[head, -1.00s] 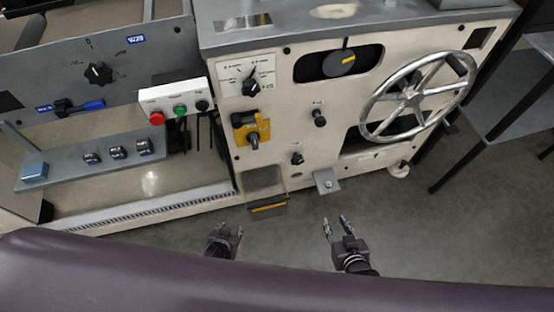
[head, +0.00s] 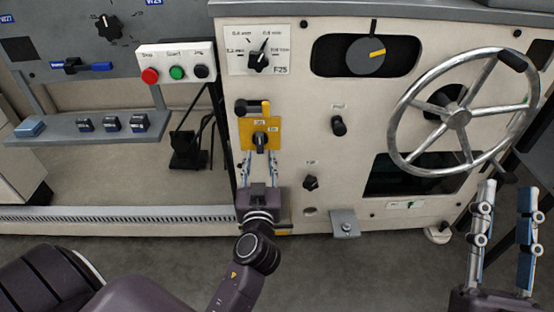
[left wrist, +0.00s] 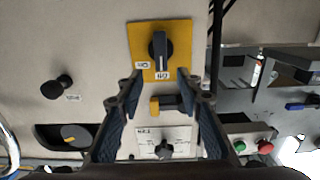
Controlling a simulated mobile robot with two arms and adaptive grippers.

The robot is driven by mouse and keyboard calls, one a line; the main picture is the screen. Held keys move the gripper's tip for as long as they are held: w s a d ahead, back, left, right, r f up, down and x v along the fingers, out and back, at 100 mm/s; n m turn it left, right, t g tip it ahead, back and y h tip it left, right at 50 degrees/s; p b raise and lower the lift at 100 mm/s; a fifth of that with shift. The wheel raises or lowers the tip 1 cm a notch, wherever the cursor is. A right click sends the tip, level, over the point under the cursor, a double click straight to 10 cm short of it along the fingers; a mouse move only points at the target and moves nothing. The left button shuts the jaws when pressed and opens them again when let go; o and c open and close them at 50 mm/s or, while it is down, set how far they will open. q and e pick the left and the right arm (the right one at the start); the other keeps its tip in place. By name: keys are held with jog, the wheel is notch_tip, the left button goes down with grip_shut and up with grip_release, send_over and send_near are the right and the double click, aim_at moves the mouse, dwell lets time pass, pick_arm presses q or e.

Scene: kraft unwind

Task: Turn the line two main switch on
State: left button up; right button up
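A yellow plate (head: 247,146) with a black rotary switch knob (head: 260,139) is on the cream cabinet front. The plate (left wrist: 139,72) and knob (left wrist: 157,48) also show in the left wrist view, where the knob's handle stands about upright. Two small white labels sit beside and below the knob there; I cannot read them surely. My left gripper (head: 260,158) is just below the plate in the head view, its fingers apart, one toward each side of the knob. Nothing is between the fingers and I see no contact. My right gripper (head: 507,188) is open and empty at the lower right, below the handwheel.
A black-and-yellow fitting (head: 252,107) is just above the plate, under a selector dial (head: 258,62). A button box (head: 176,51) is to the left. A small black knob (head: 338,126) and a large handwheel (head: 457,118) are to the right. A bracket (head: 345,223) juts out low.

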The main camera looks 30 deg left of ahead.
aim_at(260, 139)
pick_arm(q)
jog(key=x, duration=0.7)
jog(key=shift+w+a+r, duration=0.25)
jog(key=shift+a, duration=0.05)
jog(key=shift+c, duration=0.5)
grip_shut()
